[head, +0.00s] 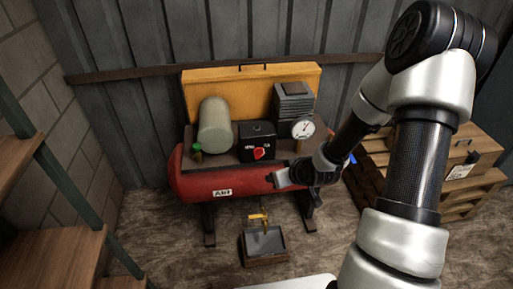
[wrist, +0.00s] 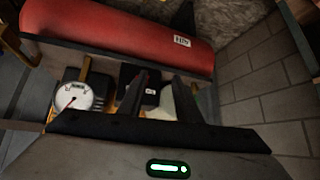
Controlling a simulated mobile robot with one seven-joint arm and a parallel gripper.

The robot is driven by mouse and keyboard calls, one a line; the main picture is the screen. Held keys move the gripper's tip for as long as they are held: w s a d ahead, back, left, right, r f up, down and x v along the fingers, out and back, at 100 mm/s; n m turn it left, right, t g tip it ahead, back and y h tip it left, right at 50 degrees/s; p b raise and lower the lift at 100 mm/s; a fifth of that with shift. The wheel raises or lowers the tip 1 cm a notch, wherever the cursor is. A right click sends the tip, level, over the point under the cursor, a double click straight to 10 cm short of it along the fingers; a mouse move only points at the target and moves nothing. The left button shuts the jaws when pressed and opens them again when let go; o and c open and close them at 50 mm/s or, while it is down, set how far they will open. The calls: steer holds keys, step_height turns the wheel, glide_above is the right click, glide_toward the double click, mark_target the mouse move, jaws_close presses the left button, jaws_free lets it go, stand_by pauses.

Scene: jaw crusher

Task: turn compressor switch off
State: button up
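The compressor (head: 205,182) has a red tank marked "Air" and stands against the back wall. Its switch is a red knob (head: 259,153) on the front of a black box (head: 258,138) on the top deck. My gripper (head: 281,178) is in front of the tank's right part, below and right of the knob, apart from it. In the wrist view, my gripper (wrist: 160,82) shows two dark fingers spread with nothing held between them. The black box (wrist: 128,74) is partly hidden behind them, and the knob cannot be made out there.
A pressure gauge (head: 303,129) sits right of the box, close to my wrist. A grey cylinder (head: 214,126) stands left of it. A small tray (head: 266,261) sits below a yellow valve (head: 258,217). Wooden crates (head: 458,165) stand at right, wooden steps (head: 62,250) at left.

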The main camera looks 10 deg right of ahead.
steer(key=w+a+f+m+t+y+b, duration=0.2)
steer(key=a+f+m+t+b, duration=0.25)
steer(key=f, duration=0.55)
steer(key=m+t+h+b, duration=0.4)
steer(key=m+t+h, duration=0.15)
steer(key=m, duration=0.25)
glide_toward(261, 156)
steer(key=shift+n+y, duration=0.25)
steer(key=shift+y, duration=0.1)
steer(key=w, duration=0.8)
steer(key=shift+w+d, duration=0.2)
steer(key=shift+w, duration=0.1)
jaws_close()
